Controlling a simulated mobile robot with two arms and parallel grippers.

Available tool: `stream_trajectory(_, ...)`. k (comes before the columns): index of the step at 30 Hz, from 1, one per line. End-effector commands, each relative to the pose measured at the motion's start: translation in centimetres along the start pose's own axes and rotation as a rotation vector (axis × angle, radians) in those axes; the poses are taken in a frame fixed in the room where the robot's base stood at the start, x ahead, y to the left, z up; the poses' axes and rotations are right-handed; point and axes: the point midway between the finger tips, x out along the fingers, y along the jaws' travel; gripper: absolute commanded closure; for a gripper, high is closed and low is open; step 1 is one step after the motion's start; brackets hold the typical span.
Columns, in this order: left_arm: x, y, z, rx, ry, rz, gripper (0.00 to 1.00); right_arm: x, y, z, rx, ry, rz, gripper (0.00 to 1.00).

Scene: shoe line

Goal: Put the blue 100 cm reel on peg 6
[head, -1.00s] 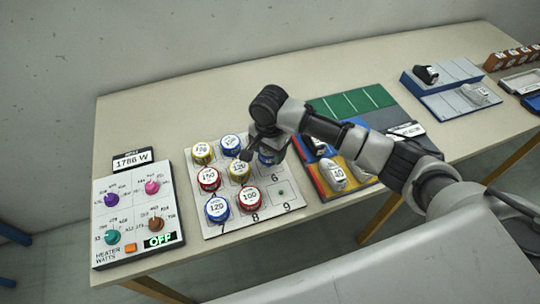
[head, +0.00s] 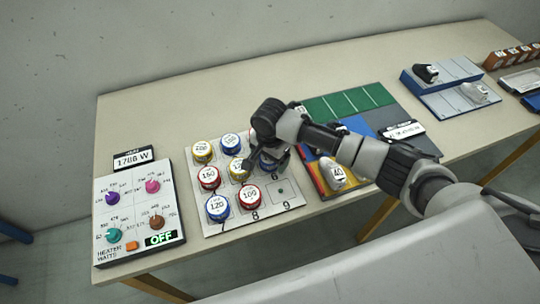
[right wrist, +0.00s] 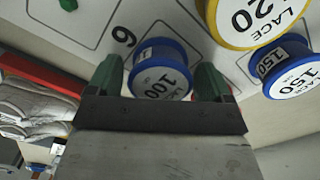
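The blue 100 reel (right wrist: 162,78) stands at the cell marked 6, its white label facing my wrist camera. In the head view the blue reel (head: 267,164) is mostly hidden by my right gripper (head: 266,157). In the right wrist view my right gripper's green fingers (right wrist: 160,80) are on either side of the reel, with a narrow gap showing at each side, so it looks open around it. Peg 6 itself is hidden under the reel. The pegboard (head: 292,204) is white with numbered cells. My left gripper is not in view.
A yellow 120 reel (head: 238,168) and a blue 150 reel (head: 230,143) stand close by on the board. Peg 9 (head: 281,191) is bare. A heater panel (head: 130,208) stands at left; a coloured tray with shoes (head: 337,176) is at right. The table behind is clear.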

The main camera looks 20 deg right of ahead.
Motion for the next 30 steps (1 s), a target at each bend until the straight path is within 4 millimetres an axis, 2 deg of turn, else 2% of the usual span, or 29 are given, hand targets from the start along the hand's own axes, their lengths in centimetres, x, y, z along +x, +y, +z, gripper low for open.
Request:
stream_trajectory(8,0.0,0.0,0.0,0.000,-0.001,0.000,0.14,-0.1,0.0,0.0,0.000,0.000,0.000,0.14)
stream_trajectory(13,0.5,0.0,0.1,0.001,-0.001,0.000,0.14,-1.2,-0.1,-0.1,0.000,0.002,-0.004,0.14)
stream_trajectory(24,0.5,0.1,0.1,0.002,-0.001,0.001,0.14,-9.2,-0.1,0.0,0.000,0.000,-0.004,0.14)
stream_trajectory(30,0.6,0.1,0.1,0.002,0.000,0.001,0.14,-12.1,-0.1,0.0,0.001,-0.001,-0.002,0.14)
